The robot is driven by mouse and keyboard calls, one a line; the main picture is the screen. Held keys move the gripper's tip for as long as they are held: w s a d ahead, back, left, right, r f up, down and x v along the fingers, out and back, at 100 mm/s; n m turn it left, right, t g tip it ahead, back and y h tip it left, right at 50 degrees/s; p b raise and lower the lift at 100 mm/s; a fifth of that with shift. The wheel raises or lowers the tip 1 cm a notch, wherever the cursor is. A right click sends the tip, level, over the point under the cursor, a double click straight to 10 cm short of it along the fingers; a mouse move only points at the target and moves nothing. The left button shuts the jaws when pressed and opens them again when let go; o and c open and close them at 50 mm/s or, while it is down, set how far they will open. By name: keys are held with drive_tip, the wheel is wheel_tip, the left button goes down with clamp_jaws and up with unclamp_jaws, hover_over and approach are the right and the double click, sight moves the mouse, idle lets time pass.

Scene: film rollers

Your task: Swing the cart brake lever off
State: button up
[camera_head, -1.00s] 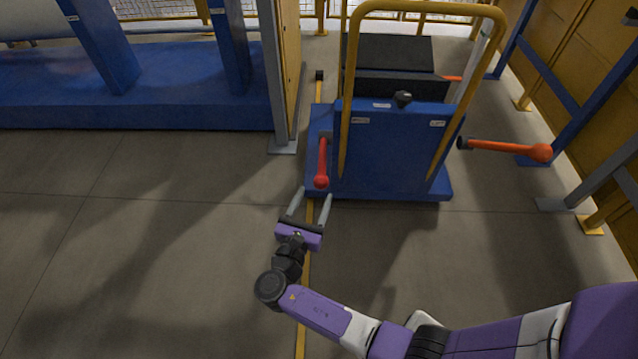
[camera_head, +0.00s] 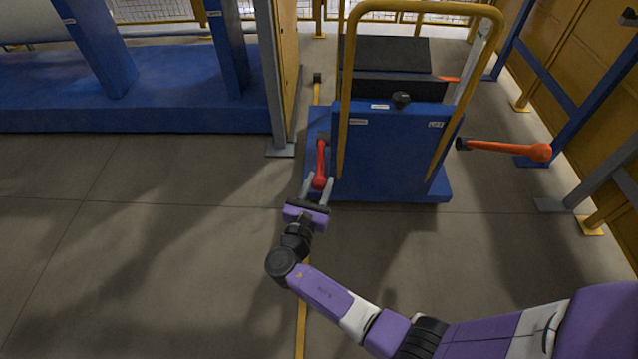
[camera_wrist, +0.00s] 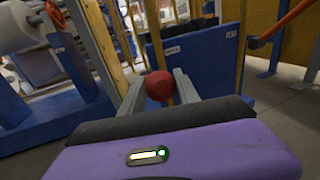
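A blue cart (camera_head: 388,150) with a yellow push frame stands ahead. A red lever (camera_head: 321,158) with a round knob sits on its left side and points towards me. My gripper (camera_head: 318,184) is open, with one finger on each side of the red knob. In the wrist view the red knob (camera_wrist: 159,85) sits between the fingers, with the right finger close to it. Contact cannot be told.
A blue machine base (camera_head: 150,90) with a grey post lies to the left. Blue, grey and yellow posts and panels line the right. A yellow floor line (camera_head: 301,320) runs under my arm. The floor left of the arm is clear.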

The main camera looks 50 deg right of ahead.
clamp_jaws()
drive_tip(key=shift+r, duration=0.15)
drive_tip(key=r+p, duration=0.1)
drive_tip(key=p, duration=0.2)
drive_tip(key=shift+w+d+r, duration=0.1)
drive_tip(key=shift+r, duration=0.2)
drive_tip(key=d+r+y+p, duration=0.1)
drive_tip(key=r+p, duration=0.1)
drive_tip(key=p, duration=0.2)
drive_tip(key=w+d+r+g+y+p, duration=0.1)
drive_tip(key=r+p, duration=0.2)
drive_tip(key=p, duration=0.2)
drive_tip(key=w+d+r+n+y+p, duration=0.1)
drive_tip(key=r+p, duration=0.1)
drive_tip(key=p, duration=0.3)
drive_tip(key=shift+w+r+g, duration=0.2)
drive_tip(key=shift+r+g, duration=0.05)
drive_tip(key=shift+g, duration=0.15)
drive_tip(key=w+d+r+g+y+p, duration=0.1)
drive_tip(key=w+d+r+y+p, duration=0.2)
drive_tip(key=p, duration=0.7)
drive_tip(key=shift+w+d+r+n+g, duration=0.3)
drive_tip(key=shift+w+d+r, duration=0.95)
drive_tip(key=shift+d+r, duration=0.65)
drive_tip(key=shift+d+f, duration=0.1)
drive_tip(key=shift+d, duration=0.1)
drive_tip(key=o, duration=0.8)
unclamp_jaws()
drive_tip(key=o, duration=0.3)
drive_tip(key=shift+f, duration=0.1)
